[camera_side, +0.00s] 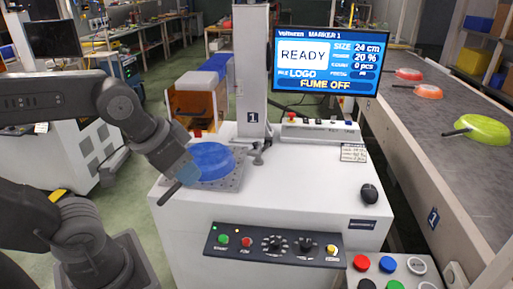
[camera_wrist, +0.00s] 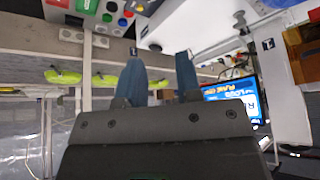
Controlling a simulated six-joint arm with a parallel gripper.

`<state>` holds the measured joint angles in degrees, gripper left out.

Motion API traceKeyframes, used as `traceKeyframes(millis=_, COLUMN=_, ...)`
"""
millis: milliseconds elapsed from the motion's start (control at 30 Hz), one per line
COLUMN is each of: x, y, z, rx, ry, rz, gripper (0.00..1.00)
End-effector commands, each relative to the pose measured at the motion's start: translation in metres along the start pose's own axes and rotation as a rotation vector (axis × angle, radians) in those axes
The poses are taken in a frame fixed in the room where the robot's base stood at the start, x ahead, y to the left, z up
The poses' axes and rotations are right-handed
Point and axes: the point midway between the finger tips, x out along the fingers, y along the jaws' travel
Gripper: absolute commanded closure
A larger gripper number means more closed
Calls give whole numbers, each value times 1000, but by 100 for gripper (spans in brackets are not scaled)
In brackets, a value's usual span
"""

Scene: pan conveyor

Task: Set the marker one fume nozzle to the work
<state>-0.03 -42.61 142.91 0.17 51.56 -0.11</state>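The marker one station (camera_side: 250,65) is a white cabinet with a grey column labelled 1. A small grey jointed piece, perhaps the fume nozzle (camera_side: 259,154), stands at the column's foot, just right of the blue pan (camera_side: 211,158). The pan lies on a grey perforated plate, its dark handle (camera_side: 169,194) pointing down and left. The marker screen (camera_side: 330,60) reads READY and FUME OFF. My gripper (camera_side: 187,172) appears at the pan's left edge in the side view; contact cannot be told. In the wrist view its blue fingers (camera_wrist: 160,78) are apart with nothing between them.
A button panel (camera_side: 275,244) is on the cabinet's front, and a black mouse (camera_side: 369,193) lies on top. The conveyor (camera_side: 410,105) at right carries red and green pans. Coloured buttons (camera_side: 387,264) sit at lower right. The white top right of the plate is mostly clear.

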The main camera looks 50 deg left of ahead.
Motion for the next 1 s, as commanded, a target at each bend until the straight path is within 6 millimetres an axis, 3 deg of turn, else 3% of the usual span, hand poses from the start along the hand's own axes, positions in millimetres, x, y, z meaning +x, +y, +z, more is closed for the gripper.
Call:
traceKeyframes(millis=167, x=3, y=-8, z=-25, rx=-12, ry=-15, rz=-34, gripper=85)
traceKeyframes(millis=300, x=13, y=-21, z=-63, rx=-28, ry=-34, rz=-88, gripper=99)
traceKeyframes(millis=467, x=34, y=-40, z=-111, rx=-47, ry=-53, rz=-158, gripper=100)
traceKeyframes(millis=767, x=97, y=-81, z=-189, rx=-75, ry=-84, rz=-281, gripper=100)
traceKeyframes(millis=1000, x=168, y=-119, z=-234, rx=-91, ry=-103, rz=-375, gripper=100)
